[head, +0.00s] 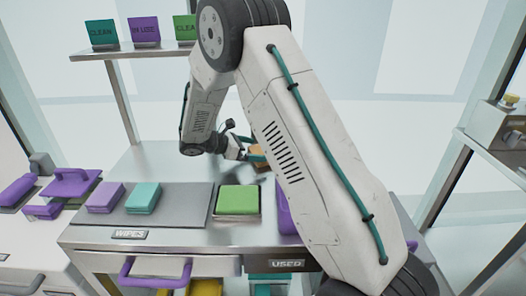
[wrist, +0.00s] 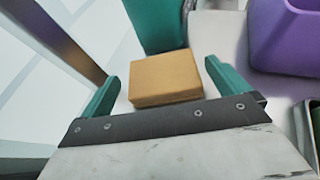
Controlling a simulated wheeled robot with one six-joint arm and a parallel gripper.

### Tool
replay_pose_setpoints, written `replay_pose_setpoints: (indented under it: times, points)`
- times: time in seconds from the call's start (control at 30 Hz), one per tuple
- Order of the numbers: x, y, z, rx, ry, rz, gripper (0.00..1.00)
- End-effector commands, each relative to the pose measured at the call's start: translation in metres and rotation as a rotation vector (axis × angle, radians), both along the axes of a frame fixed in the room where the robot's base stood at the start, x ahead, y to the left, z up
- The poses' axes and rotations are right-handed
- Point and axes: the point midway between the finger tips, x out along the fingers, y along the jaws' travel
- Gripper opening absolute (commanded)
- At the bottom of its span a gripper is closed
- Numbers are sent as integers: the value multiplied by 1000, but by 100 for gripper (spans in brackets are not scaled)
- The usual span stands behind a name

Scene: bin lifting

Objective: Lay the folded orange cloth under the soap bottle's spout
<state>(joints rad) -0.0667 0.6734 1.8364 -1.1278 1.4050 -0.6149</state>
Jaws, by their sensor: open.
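The folded orange cloth (wrist: 165,78) lies flat on the steel counter in the wrist view, a squarish block. My gripper (wrist: 161,74) is open, with one teal finger on each side of the cloth and a visible gap on both sides. In the head view my gripper (head: 256,157) is low over the back of the counter, and only a piece of the orange cloth (head: 258,148) shows past my arm. A teal object (wrist: 158,25) stands right behind the cloth; I cannot tell whether it is the soap bottle. No spout shows.
A purple container (wrist: 288,35) stands to the right of the cloth. A green cloth (head: 238,199) lies in a tray at the counter front. Purple (head: 105,196) and teal (head: 143,197) cloths lie on a grey mat (head: 185,207). The counter left of my gripper is clear.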

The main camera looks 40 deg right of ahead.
Motion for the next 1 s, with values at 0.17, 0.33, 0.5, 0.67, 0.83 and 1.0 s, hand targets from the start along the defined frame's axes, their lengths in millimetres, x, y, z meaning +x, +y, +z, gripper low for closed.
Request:
replay_pose_setpoints:
  times: [0.17, 0.33, 0.5, 0.67, 0.83, 1.0]
  points:
    - [7, 35, 14, 1, -1, 2, 100]
    - [11, 54, 22, 0, 0, 0, 100]
    - [4, 60, 38, 21, -32, -26, 100]
    - [-36, 57, 81, 111, -163, -140, 100]
    - [-101, 60, 128, 246, -356, -317, 100]
    - [-169, 69, 160, 383, -544, -499, 100]
